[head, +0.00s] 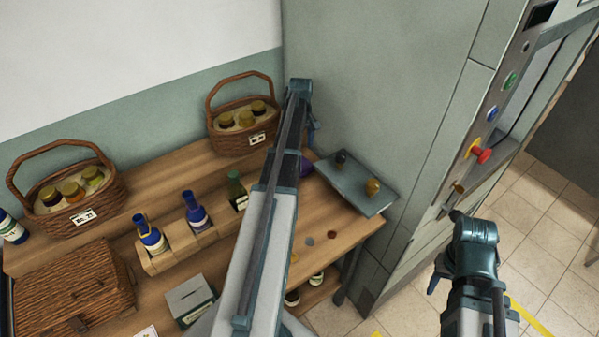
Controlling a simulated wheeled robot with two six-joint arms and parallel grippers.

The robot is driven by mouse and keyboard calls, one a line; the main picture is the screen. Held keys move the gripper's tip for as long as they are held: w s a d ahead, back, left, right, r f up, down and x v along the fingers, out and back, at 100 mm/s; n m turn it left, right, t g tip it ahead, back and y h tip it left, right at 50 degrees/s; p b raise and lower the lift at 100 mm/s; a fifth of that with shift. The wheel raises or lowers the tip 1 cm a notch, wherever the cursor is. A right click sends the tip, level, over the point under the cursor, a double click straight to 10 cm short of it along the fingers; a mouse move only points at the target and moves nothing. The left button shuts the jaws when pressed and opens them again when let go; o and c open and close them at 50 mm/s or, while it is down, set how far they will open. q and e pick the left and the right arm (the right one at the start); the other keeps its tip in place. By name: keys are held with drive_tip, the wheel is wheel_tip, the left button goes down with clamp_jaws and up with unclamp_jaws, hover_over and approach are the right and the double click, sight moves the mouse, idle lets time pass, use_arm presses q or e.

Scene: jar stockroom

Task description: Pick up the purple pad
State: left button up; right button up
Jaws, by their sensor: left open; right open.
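A small purple patch, which looks like the purple pad (306,167), shows on the wooden bench just left of the grey tray. My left arm hides part of it. My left gripper (311,124) is above the back of the bench, near the wall corner, and appears higher in the picture than the purple patch. It is open, and nothing shows in it. My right gripper (457,217) is at the right, in front of the control panel and away from the bench. It is open, and nothing shows in it.
The grey tray (345,190) holds a dark and a yellow knob-like thing. Wicker baskets with jars (122,192) (232,147), a bottle rack (180,250) and a grey box (187,297) crowd the bench (345,240). A red button (483,155) sticks out at right.

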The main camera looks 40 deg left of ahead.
use_arm(q)
drive_tip(key=shift+f+b, duration=0.7)
drive_tip(key=shift+f, duration=0.5)
use_arm(e)
drive_tip(key=shift+f, duration=1.25)
use_arm(q)
wheel_tip(320, 180, down, 5)
drive_tip(key=b, duration=0.5)
drive_tip(key=shift+a+f, duration=0.15)
drive_tip(key=shift+f, duration=0.05)
drive_tip(key=shift+r, duration=0.1)
use_arm(e)
wheel_tip(320, 180, down, 5)
drive_tip(key=shift+f, duration=0.1)
use_arm(q)
drive_tip(key=c, duration=1.1)
drive_tip(key=shift+r, duration=0.15)
wheel_tip(320, 180, up, 10)
drive_tip(key=p, duration=1)
use_arm(e)
wheel_tip(320, 180, up, 10)
